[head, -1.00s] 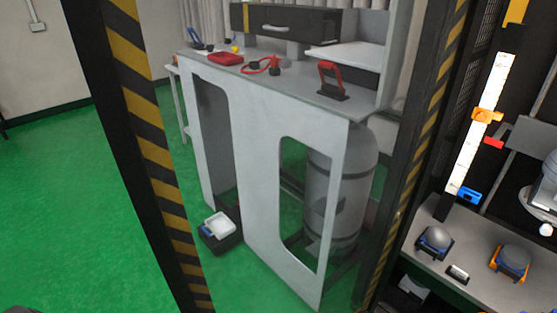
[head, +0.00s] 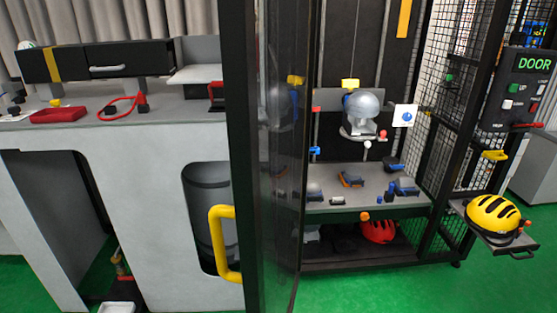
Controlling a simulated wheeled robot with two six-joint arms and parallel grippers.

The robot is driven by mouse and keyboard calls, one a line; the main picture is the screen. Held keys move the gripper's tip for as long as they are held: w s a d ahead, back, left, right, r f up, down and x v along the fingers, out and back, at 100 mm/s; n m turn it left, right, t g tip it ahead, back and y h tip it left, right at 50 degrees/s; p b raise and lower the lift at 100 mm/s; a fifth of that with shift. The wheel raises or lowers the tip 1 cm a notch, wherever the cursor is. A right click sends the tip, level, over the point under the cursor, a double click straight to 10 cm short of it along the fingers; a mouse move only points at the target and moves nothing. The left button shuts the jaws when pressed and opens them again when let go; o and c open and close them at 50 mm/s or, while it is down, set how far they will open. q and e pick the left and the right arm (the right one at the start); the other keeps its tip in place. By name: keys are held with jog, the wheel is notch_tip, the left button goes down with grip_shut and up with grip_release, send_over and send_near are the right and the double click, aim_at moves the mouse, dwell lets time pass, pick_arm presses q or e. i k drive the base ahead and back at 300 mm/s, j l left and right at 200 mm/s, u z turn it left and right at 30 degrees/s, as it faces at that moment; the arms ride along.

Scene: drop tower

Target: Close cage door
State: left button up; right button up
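The cage door (head: 268,150) stands open and nearly edge-on in the middle of the head view. It has a dark frame and a see-through panel. Its yellow handle (head: 221,243) faces left, towards the workbench. The drop tower cage (head: 458,120) with black mesh sides is right of the door, and its front is open. Inside it a grey headform (head: 361,108) sits on a carriage above a shelf. A control panel (head: 530,95) on the right shows the word DOOR in green. Neither of my grippers is in view.
A grey workbench (head: 150,170) with a red tray (head: 58,115) and a black drawer unit is on the left, close behind the door. A yellow helmet (head: 494,218) rests on a side shelf at right. Green floor (head: 380,290) is clear in front of the cage.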

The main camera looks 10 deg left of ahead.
aim_at(236, 19)
jog(key=i+j+z, duration=0.2)
jog(key=j, duration=0.2)
jog(key=j+z, duration=0.2)
jog(key=j, duration=0.2)
jog(key=j+z, duration=0.2)
jog(key=j, duration=0.25)
jog(key=i+j, duration=0.25)
jog(key=j+z, duration=0.05)
jog(key=j, duration=0.05)
